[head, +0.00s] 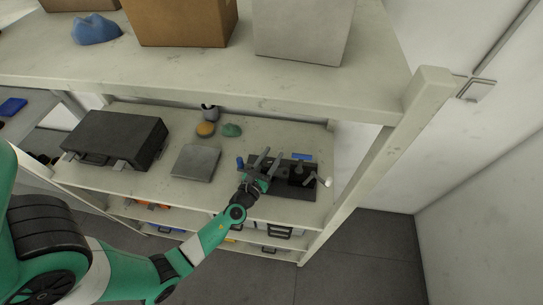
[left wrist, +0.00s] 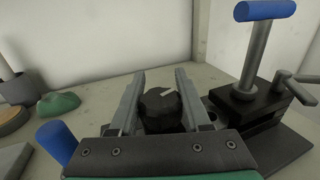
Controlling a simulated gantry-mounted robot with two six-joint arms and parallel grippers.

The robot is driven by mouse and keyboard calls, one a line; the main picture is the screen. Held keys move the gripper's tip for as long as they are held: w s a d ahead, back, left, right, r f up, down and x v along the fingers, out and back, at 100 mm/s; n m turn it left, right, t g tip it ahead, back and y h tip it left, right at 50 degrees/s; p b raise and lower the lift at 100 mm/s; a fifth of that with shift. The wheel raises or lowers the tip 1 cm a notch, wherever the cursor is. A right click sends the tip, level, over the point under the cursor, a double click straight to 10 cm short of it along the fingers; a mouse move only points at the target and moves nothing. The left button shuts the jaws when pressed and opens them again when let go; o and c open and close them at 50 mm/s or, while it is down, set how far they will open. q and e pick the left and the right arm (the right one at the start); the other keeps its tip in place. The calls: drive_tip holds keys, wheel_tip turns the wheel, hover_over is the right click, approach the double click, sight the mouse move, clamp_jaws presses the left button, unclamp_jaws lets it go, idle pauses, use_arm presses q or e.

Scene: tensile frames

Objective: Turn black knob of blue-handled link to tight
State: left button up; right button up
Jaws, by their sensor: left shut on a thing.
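My left gripper (head: 269,160) reaches over the black fixture (head: 280,192) on the middle shelf. In the left wrist view its two grey fingers (left wrist: 158,82) stand on either side of the black knob (left wrist: 160,108) and are shut on it. The knob has a pale mark on top; its lower part is hidden behind the gripper's body. A blue handle (left wrist: 57,140) shows at the left and a blue T-handle (left wrist: 265,10) on a grey post at the right. In the head view they show as a blue handle (head: 240,162) and a blue bar (head: 302,156).
A grey lever (left wrist: 292,85) and black block (left wrist: 247,104) stand right of the knob. Left of the fixture lie a grey plate (head: 196,163) and a black case (head: 116,139). An upper shelf (head: 200,75) overhangs the back.

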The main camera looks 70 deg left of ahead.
use_arm(q)
clamp_jaws()
drive_tip(key=shift+f+h+b, duration=0.15)
drive_tip(key=shift+h+b, duration=0.15)
drive_tip(key=shift+b, duration=0.2)
drive_tip(key=m+t+h+b, duration=0.2)
drive_tip(key=h+b, duration=0.1)
drive_tip(key=shift+w+d+f+m, duration=0.1)
drive_tip(key=shift+d+f+m, duration=0.1)
drive_tip(key=shift+m, duration=0.1)
drive_tip(key=shift+w+d+r+m+t+h+b, duration=0.15)
drive_tip(key=shift+m+t+h+b, duration=0.45)
drive_tip(key=shift+h, duration=0.4)
drive_tip(key=shift+d+r+m+h, duration=0.15)
drive_tip(key=shift+d+m+h, duration=0.05)
drive_tip(key=shift+m+h, duration=0.2)
drive_tip(key=o, duration=1)
unclamp_jaws()
